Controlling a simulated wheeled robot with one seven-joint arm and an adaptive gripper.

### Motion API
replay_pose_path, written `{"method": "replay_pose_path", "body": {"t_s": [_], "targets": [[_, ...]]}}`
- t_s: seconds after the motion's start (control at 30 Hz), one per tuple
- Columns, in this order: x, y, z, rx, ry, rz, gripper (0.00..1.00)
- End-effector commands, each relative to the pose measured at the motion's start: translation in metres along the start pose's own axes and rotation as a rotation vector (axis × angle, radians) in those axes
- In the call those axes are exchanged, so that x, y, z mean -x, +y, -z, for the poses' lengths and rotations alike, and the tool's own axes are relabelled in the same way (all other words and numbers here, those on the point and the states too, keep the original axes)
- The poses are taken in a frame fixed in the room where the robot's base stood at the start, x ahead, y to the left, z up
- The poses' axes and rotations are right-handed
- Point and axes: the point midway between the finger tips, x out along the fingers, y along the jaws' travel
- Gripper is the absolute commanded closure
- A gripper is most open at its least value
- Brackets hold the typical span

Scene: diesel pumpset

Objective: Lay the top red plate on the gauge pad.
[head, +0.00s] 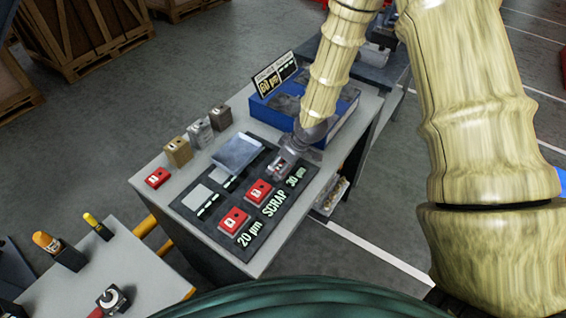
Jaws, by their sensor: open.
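Three red plates with small white marks show on the grey table. One plate (158,178) lies at the table's left edge, off the dark mat. A second plate (234,221) lies on the mat near the "20 µm" label, and a third plate (258,192) lies just up and right of it. I cannot tell whether any of them is a stack. A light grey square (197,197) and a raised grey-blue slab (237,152) are at the mat's left and upper parts; I cannot tell which is the gauge pad. My gripper (281,170) is open, above the mat just beyond the third plate; its fingertips are small and unclear.
The dark mat (272,226) reads "SCRAP", "20 µm" and "30 µm". Several small blocks (179,152) stand along the table's left back. A blue tray (340,112) with a sign (275,77) stands behind my gripper. A second bench (150,268) is at lower left.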

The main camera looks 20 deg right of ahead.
Motion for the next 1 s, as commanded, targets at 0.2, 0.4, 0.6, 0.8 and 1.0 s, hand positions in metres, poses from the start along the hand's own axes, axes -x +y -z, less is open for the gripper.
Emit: {"method": "replay_pose_path", "body": {"t_s": [0.2, 0.4, 0.6, 0.8, 1.0], "targets": [[0.008, 0.001, 0.000, 0.000, 0.001, -0.001, 0.13], [0.033, 0.001, 0.001, 0.000, 0.003, -0.001, 0.13], [0.061, 0.001, 0.001, -0.001, 0.003, -0.001, 0.13], [0.088, 0.001, 0.001, -0.002, 0.003, -0.001, 0.13], [0.109, 0.001, 0.000, -0.001, 0.001, 0.000, 0.13]]}}
